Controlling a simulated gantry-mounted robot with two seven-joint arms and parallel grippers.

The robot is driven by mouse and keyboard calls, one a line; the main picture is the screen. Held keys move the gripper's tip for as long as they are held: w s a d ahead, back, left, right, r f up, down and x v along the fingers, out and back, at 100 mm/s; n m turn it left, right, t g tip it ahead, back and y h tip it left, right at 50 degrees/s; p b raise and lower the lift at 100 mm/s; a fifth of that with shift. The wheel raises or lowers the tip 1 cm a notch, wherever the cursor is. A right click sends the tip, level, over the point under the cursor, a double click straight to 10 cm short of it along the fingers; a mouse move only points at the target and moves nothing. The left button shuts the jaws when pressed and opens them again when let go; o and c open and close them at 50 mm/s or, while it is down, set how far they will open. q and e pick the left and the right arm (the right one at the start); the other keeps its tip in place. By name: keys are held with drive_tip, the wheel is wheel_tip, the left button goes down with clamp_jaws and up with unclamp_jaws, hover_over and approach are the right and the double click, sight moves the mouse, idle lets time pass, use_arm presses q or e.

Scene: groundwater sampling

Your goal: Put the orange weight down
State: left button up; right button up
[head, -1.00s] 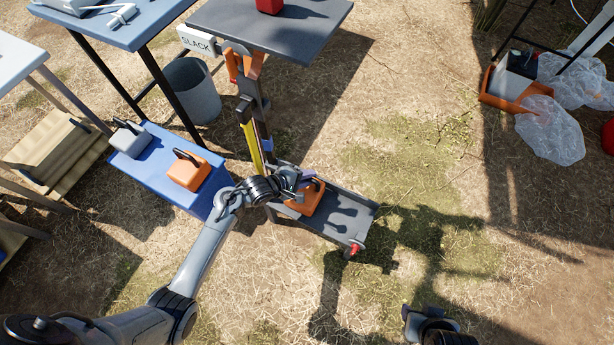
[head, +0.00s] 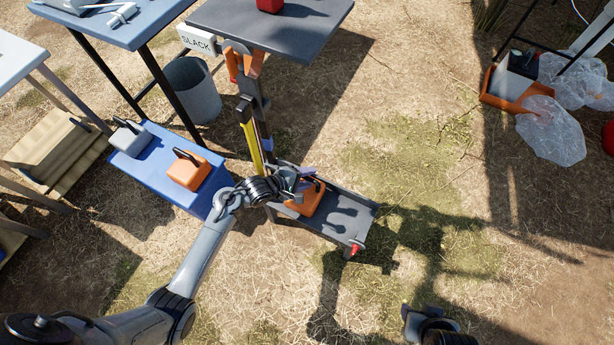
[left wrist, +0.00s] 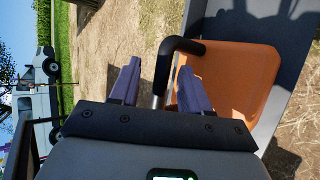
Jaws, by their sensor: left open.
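An orange weight (head: 313,200) with a black handle rests on the low grey tray (head: 345,215) at the foot of the stand. My left gripper (head: 303,188) is open right at its handle, its purple fingers partly covering the weight. In the left wrist view the fingers (left wrist: 160,88) are spread, with part of the handle showing between them and the orange body (left wrist: 235,75) lying to the right. A second orange weight (head: 188,171) sits on the blue box. My right gripper (head: 418,318) is at the bottom edge, its jaws unclear.
The blue box (head: 165,195) also carries a grey weight (head: 129,138). A yellow-marked post (head: 250,135) rises beside my left gripper to a grey tabletop (head: 275,25). A grey bin (head: 193,90) stands behind. Open grass lies right of the tray.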

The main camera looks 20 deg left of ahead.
use_arm(q)
drive_tip(key=s+a+r+m+g+y+p, duration=0.2)
drive_tip(key=s+r+m, duration=0.6)
drive_tip(key=s, duration=0.5)
drive_tip(key=s+a+r+m+g+y+p, duration=0.3)
drive_tip(key=s+r+m, duration=0.5)
drive_tip(key=s, duration=0.6)
wheel_tip(320, 180, up, 2)
drive_tip(key=shift+a+g+y+p, duration=0.25)
drive_tip(key=shift+g+y+p, duration=0.25)
drive_tip(key=shift+p, duration=0.45)
drive_tip(key=shift+w, duration=0.1)
